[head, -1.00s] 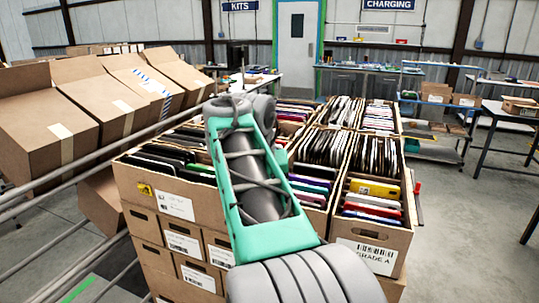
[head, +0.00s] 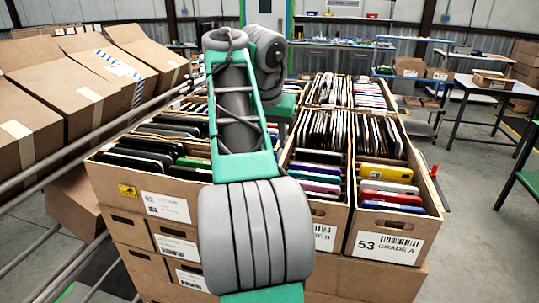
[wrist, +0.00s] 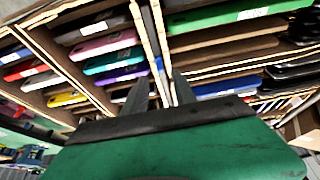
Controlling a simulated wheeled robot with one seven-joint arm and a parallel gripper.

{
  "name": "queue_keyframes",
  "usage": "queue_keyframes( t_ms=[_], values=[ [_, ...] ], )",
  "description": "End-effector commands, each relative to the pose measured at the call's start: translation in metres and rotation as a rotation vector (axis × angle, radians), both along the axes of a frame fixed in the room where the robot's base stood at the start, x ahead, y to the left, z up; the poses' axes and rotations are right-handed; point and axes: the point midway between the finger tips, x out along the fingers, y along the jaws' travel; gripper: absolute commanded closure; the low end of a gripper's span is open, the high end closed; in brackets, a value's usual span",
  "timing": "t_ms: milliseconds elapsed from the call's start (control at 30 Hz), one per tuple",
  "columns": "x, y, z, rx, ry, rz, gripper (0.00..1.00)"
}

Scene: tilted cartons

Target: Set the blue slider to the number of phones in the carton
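Open cardboard cartons packed with upright phones fill the middle of the head view. The front right carton (head: 385,248) has a label reading "53" and "GRADE A" and holds several phones, including a yellow one (head: 386,173) and a red one (head: 392,197). A front left carton (head: 130,187) holds mostly dark phones (head: 140,160). In the wrist view my gripper (wrist: 160,92) has its two fingers apart with nothing seen between them, over the cartons' dividing walls. I cannot make out a blue slider in either view.
Closed brown cartons (head: 85,85) lean on a sloping rail rack at the left. A small red part (head: 433,171) sticks up at the cartons' right side. Grey floor (head: 480,220) is clear right of the cartons.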

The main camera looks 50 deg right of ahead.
Motion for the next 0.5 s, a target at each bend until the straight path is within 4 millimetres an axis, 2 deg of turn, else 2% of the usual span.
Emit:
queue_keyframes(
  t_ms=[33,200,500],
  values=[
    [0.001,-0.004,-0.022,0.002,0.003,-0.002,0.67],
    [0.006,-0.015,-0.046,0.001,0.001,-0.001,0.67],
    [0.008,-0.018,-0.05,0.001,0.001,0.0,0.67]
  ],
)
